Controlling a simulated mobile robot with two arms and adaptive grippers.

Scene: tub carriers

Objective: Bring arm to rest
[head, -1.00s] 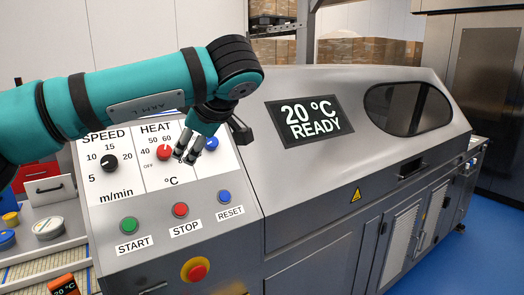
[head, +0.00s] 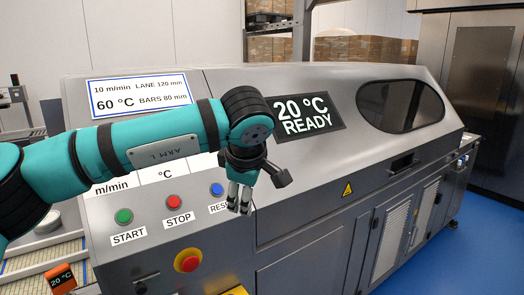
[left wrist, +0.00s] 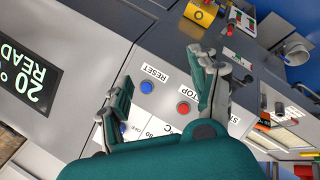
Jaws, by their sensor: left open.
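My left arm reaches in from the left across the control panel (head: 100,240) in the head view. Its gripper (head: 239,207) hangs fingers down in front of the panel, just right of the blue RESET button (head: 217,190), partly covering its label. In the left wrist view the two fingers (left wrist: 160,65) are spread, with nothing between them but the panel behind. The RESET button (left wrist: 147,87) and red STOP button (left wrist: 184,107) show there. The arm hides the speed and heat knobs in the head view. My right gripper is not in view.
The machine's display (head: 303,116) reads 20 °C READY. A sign (head: 140,97) above the arm reads 60 °C, 10 m/min. A green START button (head: 123,216) and a red emergency button (head: 188,261) are on the panel. Blue floor (head: 470,250) lies open at right.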

